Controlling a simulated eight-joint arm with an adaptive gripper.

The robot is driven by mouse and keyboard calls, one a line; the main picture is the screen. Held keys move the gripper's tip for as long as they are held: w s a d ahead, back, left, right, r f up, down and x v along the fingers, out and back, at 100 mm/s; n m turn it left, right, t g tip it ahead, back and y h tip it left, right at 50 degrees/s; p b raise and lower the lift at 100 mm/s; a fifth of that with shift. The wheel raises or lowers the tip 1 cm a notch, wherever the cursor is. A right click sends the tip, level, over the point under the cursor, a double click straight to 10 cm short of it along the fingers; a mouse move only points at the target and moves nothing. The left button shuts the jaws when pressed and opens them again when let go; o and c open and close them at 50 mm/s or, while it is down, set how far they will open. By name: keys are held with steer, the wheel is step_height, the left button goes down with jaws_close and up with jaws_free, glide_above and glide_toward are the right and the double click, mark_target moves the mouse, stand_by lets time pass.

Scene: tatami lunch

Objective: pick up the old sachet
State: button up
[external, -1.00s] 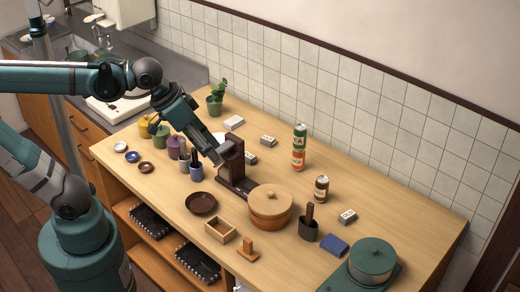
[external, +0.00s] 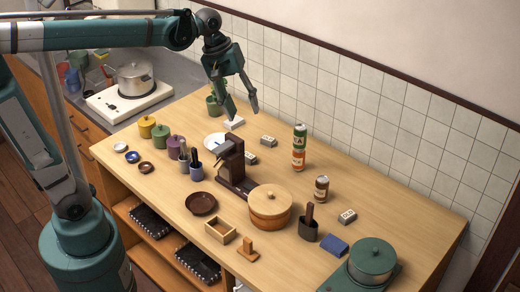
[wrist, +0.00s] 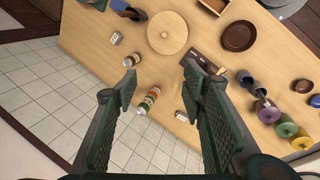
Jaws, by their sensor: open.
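I cannot tell which, if any, is the old sachet; the labels are too small to read. In the wrist view one packet (wrist: 116,38) is at upper left and another (wrist: 181,116) is between the fingers, further below. My gripper (external: 243,109) is open and empty, raised above the counter's back part. Its two fingers also show in the wrist view (wrist: 160,68), apart.
Stacked cans (external: 299,148) and a brown can (external: 321,189) stand near the back wall. Colored jars (external: 161,136) stand left.

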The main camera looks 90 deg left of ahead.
steer(key=w+a+f+n+h, duration=0.15)
steer(key=a+n, duration=0.45)
steer(key=a, duration=1)
steer(key=n+h, duration=0.1)
steer(key=n, duration=0.5)
glide_above(249, 155)
steer(key=s+a, duration=0.2)
steer(key=s, duration=0.1)
step_height(249, 155, down, 32)
steer(key=r, duration=0.1)
steer(key=shift+w+a+f+b, duration=0.15)
steer(key=shift+f+b, duration=0.25)
steer(key=shift+f, duration=0.35)
steer(key=shift+w+d+f+g, duration=0.15)
steer(key=shift+w+d+f, duration=0.05)
steer(key=shift+f, duration=0.4)
steer(key=shift+w+d+f+g, duration=0.15)
steer(key=shift+f, duration=0.4)
steer(key=shift+x, duration=2.6)
